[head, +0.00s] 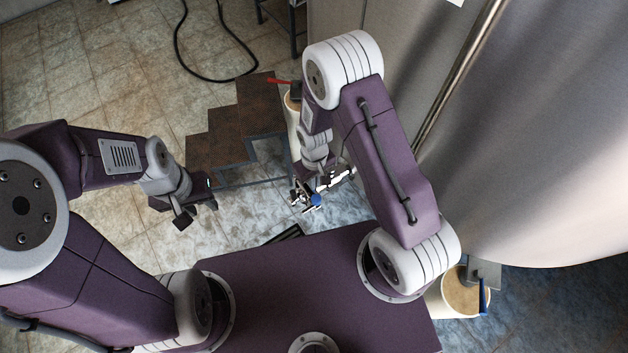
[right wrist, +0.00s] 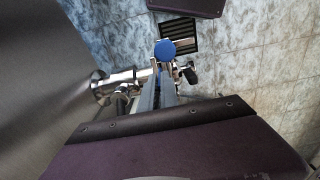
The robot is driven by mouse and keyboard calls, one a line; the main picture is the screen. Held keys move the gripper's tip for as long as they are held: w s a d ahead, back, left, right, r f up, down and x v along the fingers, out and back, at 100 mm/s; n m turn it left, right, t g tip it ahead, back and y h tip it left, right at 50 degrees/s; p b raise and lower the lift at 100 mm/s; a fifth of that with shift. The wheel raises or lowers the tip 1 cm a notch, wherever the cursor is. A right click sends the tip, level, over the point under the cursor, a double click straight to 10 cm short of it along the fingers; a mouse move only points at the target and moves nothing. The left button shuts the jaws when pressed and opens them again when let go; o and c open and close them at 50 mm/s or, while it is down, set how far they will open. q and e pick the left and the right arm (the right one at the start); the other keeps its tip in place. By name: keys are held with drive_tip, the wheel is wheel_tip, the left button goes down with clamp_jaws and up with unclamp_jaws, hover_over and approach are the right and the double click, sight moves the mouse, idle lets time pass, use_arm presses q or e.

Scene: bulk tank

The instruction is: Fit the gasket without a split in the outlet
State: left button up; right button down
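The tank's steel outlet pipework (head: 338,180) shows in the head view beyond my right forearm, partly hidden by it. In the right wrist view the outlet pipe (right wrist: 122,78) comes out of the tank wall at the left. A round blue piece (right wrist: 165,48) is at the tips of my right gripper (right wrist: 164,75); I cannot tell whether it is a gasket or part of the valve. The right fingers look close together, but their grip is unclear. My left gripper (head: 198,211) hangs over the floor with its dark fingers apart and empty. No gasket can be made out for certain.
The large steel tank (head: 530,140) fills the right side. Brown steps (head: 240,120) stand left of the outlet. A pale bucket (head: 293,108) with a red-handled tool is behind my right arm; another bucket (head: 465,292) is at the lower right. A drain grate (right wrist: 180,35) is in the floor.

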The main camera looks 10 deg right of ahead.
sight(314, 192)
drive_tip(key=shift+f+b, duration=2.25)
drive_tip(key=shift+f, duration=0.85)
drive_tip(key=shift+r, duration=0.2)
drive_tip(key=shift+r+p, duration=2.6)
drive_tip(key=shift+r, duration=0.1)
drive_tip(key=shift+f+b, duration=1.9)
drive_tip(key=shift+f, duration=0.95)
